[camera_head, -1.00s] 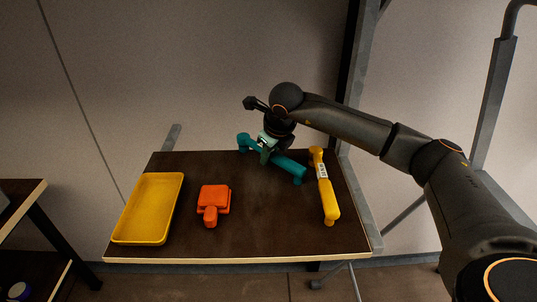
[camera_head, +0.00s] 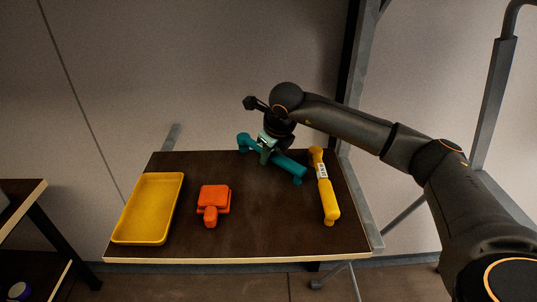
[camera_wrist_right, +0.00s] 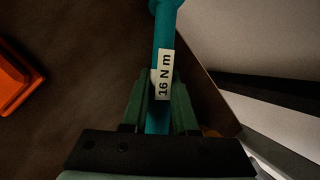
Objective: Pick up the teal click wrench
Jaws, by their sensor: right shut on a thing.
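The teal click wrench (camera_head: 289,166) is at the back right of the dark table in the head view. It runs slantwise, from a head at the upper left to an end at the lower right. My right gripper (camera_head: 265,158) is over its middle, with the arm coming in from the right. In the right wrist view the two green fingers (camera_wrist_right: 160,108) are shut on the teal wrench shaft (camera_wrist_right: 168,35), one on each side, beside a white label reading "16 N m". I cannot tell whether the wrench is clear of the tabletop. My left gripper is not in view.
The dark table (camera_head: 265,225) also bears a yellow tray (camera_head: 148,208) at left, an orange tool (camera_head: 213,203) in the middle and a yellow wrench-like tool (camera_head: 326,188) close to the teal wrench's right end. A grey post stands behind the right edge. The front middle is clear.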

